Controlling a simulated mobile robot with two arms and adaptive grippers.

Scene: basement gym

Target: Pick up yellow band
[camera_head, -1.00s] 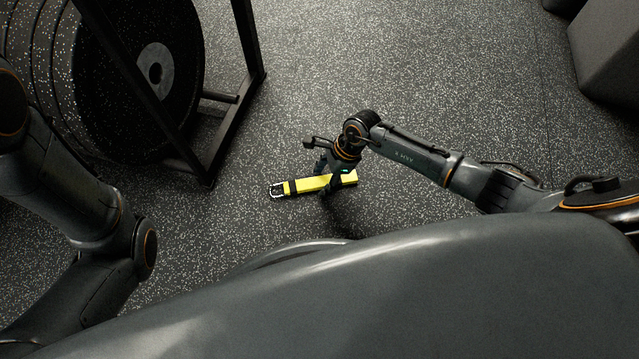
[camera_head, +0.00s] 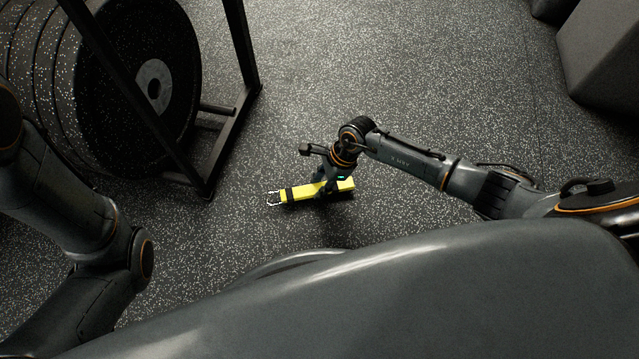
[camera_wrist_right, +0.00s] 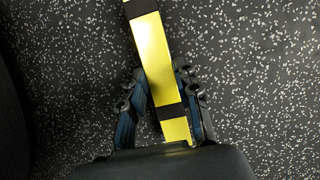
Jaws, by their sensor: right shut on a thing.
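The yellow band (camera_head: 303,192) is a flat yellow strip with black wraps and a metal buckle at its left end. It is at or just above the speckled floor in the middle of the head view; I cannot tell whether it touches the floor. My right gripper (camera_head: 325,191) is over its right half, shut on it. In the right wrist view the band (camera_wrist_right: 152,50) runs between the two fingers of my right gripper (camera_wrist_right: 165,105), with one finger on each side. My left gripper is out of view; only my left arm shows.
A black rack (camera_head: 222,138) with large speckled weight plates (camera_head: 150,60) stands at the upper left, near the band's buckle end. A dark grey block (camera_head: 605,55) stands at the upper right. The floor (camera_head: 420,70) between them is clear.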

